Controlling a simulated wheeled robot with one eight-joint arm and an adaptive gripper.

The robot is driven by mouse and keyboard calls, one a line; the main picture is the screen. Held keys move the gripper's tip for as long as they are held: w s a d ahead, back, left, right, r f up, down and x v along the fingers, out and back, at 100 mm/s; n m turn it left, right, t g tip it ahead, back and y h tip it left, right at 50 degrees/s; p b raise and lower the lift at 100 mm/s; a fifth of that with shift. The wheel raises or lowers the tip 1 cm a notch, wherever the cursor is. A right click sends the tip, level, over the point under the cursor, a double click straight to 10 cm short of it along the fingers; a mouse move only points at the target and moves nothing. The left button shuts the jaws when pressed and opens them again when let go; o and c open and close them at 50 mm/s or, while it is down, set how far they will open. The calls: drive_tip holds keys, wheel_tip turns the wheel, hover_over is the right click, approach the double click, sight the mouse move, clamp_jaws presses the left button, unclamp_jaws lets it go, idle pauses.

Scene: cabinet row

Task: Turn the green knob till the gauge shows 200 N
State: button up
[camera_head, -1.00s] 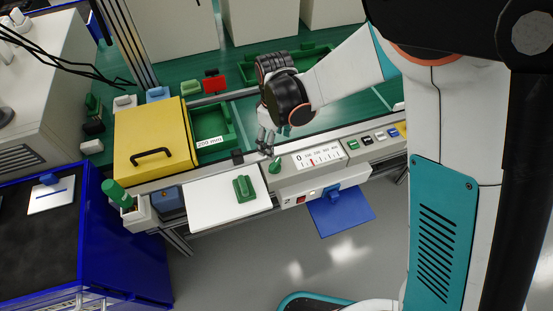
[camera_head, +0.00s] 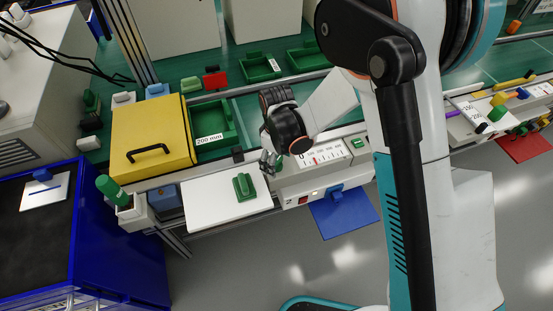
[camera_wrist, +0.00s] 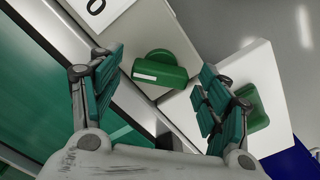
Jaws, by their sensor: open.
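The green knob (camera_wrist: 160,72) shows in the wrist view as a round green part with a raised grip and a white mark. It sits on a light grey panel. My gripper (camera_wrist: 158,78) is open, with one finger to each side of the knob and a visible gap on both sides. In the head view my gripper (camera_head: 269,163) is over the left end of the panel and largely hides the knob. The gauge (camera_head: 324,153) is a white scale with a red pointer on its left part; its small numbers are too blurred to read.
A white plate with a green handle-like block (camera_head: 244,186) lies just left of the panel; the block also shows in the wrist view (camera_wrist: 252,107). A yellow lidded box (camera_head: 150,138) and green bins stand further left and behind. A blue plate (camera_head: 345,212) sits below the panel.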

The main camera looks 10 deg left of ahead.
drive_tip(key=c, duration=1.1)
drive_tip(key=shift+o, duration=0.2)
drive_tip(key=shift+m, duration=0.4)
drive_tip(key=m+b, duration=0.1)
drive_tip(key=m, duration=0.2)
drive_tip(key=shift+m, duration=0.3)
drive_tip(key=m+b, duration=0.1)
drive_tip(key=m, duration=0.3)
drive_tip(key=shift+m, duration=0.4)
drive_tip(key=o, duration=1.1)
drive_tip(key=shift+c, duration=0.2)
